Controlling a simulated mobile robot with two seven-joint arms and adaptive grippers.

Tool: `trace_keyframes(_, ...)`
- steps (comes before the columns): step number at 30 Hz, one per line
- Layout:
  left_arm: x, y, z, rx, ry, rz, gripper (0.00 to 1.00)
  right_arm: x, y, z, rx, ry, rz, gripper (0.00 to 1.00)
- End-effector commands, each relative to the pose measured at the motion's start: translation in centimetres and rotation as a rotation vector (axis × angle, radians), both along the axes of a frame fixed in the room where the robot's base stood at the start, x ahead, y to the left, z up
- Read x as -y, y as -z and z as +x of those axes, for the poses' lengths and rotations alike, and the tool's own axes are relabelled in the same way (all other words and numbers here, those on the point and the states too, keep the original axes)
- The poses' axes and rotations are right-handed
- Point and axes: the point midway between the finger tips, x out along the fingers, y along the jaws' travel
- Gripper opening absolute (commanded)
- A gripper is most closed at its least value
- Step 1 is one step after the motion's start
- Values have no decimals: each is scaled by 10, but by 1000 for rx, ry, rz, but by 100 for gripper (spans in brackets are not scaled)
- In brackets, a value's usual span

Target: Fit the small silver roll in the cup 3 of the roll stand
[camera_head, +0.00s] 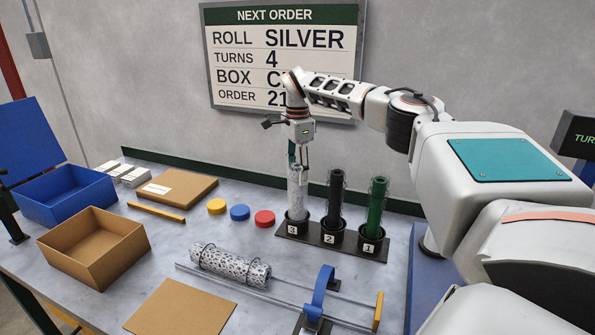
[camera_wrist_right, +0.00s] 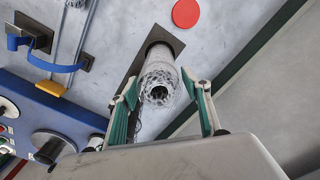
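The small silver roll (camera_head: 298,190), a pale mesh cylinder, stands upright in cup 3 (camera_head: 296,221), the leftmost cup of the dark roll stand (camera_head: 328,242). My right gripper (camera_head: 298,160) is over its top end, pointing down. In the right wrist view the silver roll (camera_wrist_right: 160,78) shows end-on between the green-padded fingers of my right gripper (camera_wrist_right: 160,85). The fingers are spread, with gaps visible on both sides of the roll. The roll's lower end is hidden in the cup. My left gripper is not in view.
A black roll (camera_head: 335,197) and a green roll (camera_head: 376,206) stand in cups 2 and 1. A larger mesh roll (camera_head: 230,264) lies on rails in front. Coloured discs (camera_head: 240,212), an open cardboard box (camera_head: 95,247) and a blue bin (camera_head: 67,195) are to the left.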

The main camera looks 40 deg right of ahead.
Motion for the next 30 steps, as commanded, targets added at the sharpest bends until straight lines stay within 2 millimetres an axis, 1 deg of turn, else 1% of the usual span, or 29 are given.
trace_keyframes(10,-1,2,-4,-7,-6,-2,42,0,0,0,-1,0,-1,56)
trace_keyframes(14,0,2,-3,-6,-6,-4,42,0,-8,0,0,0,0,56)
trace_keyframes(17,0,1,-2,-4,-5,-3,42,0,-23,1,3,1,-1,56)
trace_keyframes(24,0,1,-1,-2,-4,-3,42,0,-73,1,4,0,-1,56)
trace_keyframes(27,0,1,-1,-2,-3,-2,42,0,-91,1,3,1,-2,56)
trace_keyframes(30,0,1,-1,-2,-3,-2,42,0,-105,1,3,2,-2,56)
